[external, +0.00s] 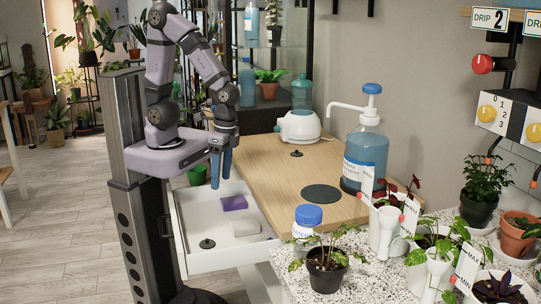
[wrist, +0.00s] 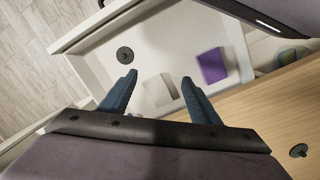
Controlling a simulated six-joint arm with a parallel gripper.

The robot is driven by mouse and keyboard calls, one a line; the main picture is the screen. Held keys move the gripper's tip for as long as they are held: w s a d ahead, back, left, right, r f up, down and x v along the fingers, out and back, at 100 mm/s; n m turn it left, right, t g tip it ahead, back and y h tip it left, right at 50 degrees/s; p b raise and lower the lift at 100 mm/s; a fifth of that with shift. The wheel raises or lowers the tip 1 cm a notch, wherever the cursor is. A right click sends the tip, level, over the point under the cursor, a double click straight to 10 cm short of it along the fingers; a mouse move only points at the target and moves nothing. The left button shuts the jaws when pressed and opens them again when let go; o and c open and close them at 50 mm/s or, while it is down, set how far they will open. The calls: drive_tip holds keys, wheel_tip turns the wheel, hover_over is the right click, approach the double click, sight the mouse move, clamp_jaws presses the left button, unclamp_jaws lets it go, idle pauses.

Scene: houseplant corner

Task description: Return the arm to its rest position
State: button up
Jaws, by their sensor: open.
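My gripper (external: 221,166) points down over the open white drawer (external: 198,262) in the external view. In the wrist view my gripper (wrist: 158,80) has its two blue fingers spread apart with nothing between them. Below the fingers, inside the drawer, lies a white block (wrist: 160,92). A purple block (wrist: 211,66) lies to its right, apart from the fingers. A small dark round piece (wrist: 125,55) sits in the drawer to the left. My arm is bent, with the forearm hanging down beside the column.
The wooden table (external: 270,185) beside the drawer carries a white kettle-like device (external: 299,125), a dark round pad (external: 321,193) and a large blue pump bottle (external: 366,150).

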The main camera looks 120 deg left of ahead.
drive_tip(key=shift+w+d+r+m+t+y, duration=0.25)
drive_tip(key=shift+w+r+m+t+y, duration=0.25)
drive_tip(key=shift+r+m, duration=0.4)
wheel_tip(320, 180, up, 8)
drive_tip(key=p, duration=0.8)
